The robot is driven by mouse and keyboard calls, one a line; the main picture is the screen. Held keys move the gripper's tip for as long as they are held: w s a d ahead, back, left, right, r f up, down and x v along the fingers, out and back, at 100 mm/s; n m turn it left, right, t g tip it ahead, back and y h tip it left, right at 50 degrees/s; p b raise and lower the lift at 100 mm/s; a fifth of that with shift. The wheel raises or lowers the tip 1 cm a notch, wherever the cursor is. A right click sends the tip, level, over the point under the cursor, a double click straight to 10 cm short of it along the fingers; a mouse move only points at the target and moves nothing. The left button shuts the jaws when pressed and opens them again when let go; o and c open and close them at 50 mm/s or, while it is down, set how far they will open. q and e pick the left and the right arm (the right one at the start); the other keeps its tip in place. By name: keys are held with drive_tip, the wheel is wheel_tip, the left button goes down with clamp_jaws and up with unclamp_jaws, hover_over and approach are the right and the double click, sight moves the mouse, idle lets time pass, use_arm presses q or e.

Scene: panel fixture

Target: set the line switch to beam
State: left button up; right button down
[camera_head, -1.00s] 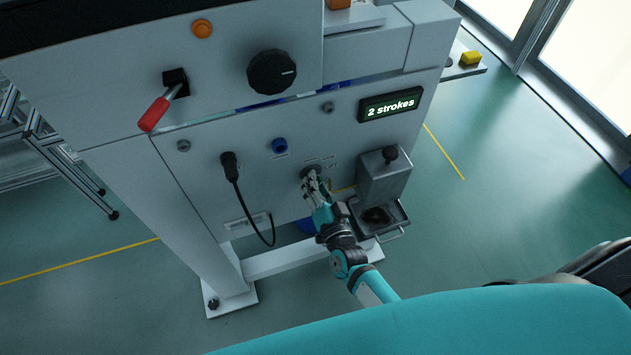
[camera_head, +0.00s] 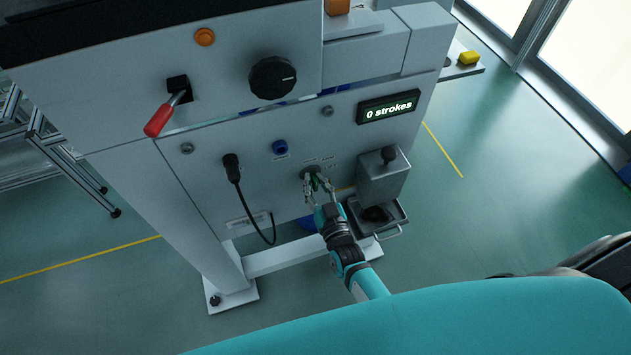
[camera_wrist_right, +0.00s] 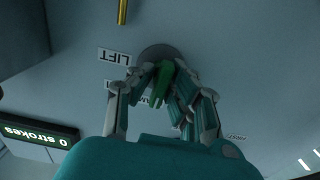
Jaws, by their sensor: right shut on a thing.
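The line switch (camera_head: 309,171) is a round dark disc on the front panel with small labels around it. In the right wrist view its green handle (camera_wrist_right: 165,82) stands out from the grey disc (camera_wrist_right: 159,53). My right gripper (camera_head: 318,184) is at the switch, its fingers on both sides of the green handle and shut on it; it also shows in the wrist view (camera_wrist_right: 163,85). A LIFT label (camera_wrist_right: 115,57) is readable beside the disc. Another label, ending in "AM", is partly hidden behind the fingers. My left gripper is not in view.
The display (camera_head: 388,107) reads "0 strokes". A grey box with a black knob (camera_head: 389,155) stands close right of the switch, above a tray (camera_head: 396,229). A black cable (camera_head: 243,212) hangs to the left. A red lever (camera_head: 158,119) and black dial (camera_head: 272,77) sit higher.

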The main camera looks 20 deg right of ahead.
idle(0.4)
drive_tip(key=c, duration=1.4)
unclamp_jaws()
drive_tip(key=shift+a, duration=0.1)
drive_tip(key=shift+o, duration=0.2)
drive_tip(key=s, duration=1.2)
drive_tip(key=shift+d, duration=0.2)
